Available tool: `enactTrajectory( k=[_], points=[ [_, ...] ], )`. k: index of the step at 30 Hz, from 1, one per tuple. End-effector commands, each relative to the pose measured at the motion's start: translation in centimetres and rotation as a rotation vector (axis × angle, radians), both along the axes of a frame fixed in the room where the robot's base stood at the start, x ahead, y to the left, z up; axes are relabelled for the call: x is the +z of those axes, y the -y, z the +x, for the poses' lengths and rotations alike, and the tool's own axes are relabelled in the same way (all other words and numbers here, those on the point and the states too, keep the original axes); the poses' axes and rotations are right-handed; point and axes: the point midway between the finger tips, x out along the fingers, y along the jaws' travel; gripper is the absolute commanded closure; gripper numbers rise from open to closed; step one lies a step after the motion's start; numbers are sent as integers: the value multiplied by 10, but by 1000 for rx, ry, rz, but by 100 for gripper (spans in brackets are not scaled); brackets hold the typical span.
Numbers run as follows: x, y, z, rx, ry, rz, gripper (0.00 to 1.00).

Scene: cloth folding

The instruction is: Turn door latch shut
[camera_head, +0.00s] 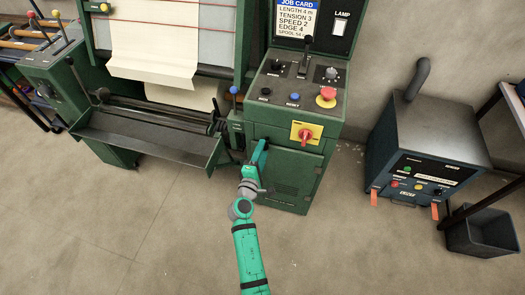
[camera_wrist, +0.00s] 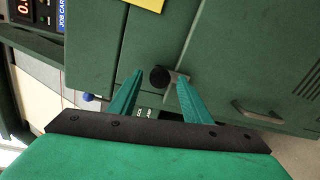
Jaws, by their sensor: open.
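The green cabinet door (camera_head: 290,178) is on the front of the control cabinet, and it also shows in the wrist view (camera_wrist: 245,65). The door latch (camera_wrist: 159,78), a dark round knob beside a small grey metal piece, sits near a door seam in the wrist view. My gripper (camera_head: 260,151) is at the door's left edge in the head view. In the wrist view my gripper (camera_wrist: 160,78) is open, with one green finger on each side of the latch. I cannot tell whether either finger touches it. The latch is hidden in the head view.
A red rotary switch on a yellow plate (camera_head: 304,133) sits above the door. A metal handle (camera_wrist: 257,113) is on the door's right in the wrist view. The green machine with a trough (camera_head: 150,138) stands left; a dark blue unit (camera_head: 425,150) stands right. The front floor is clear.

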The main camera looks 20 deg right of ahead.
Motion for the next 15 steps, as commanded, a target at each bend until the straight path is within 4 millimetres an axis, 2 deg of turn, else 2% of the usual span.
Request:
enactTrajectory(
  k=[9,15],
  points=[
    [4,-32,-48,2,-3,0,56],
    [7,-48,-72,0,-3,-1,56]
  ],
)
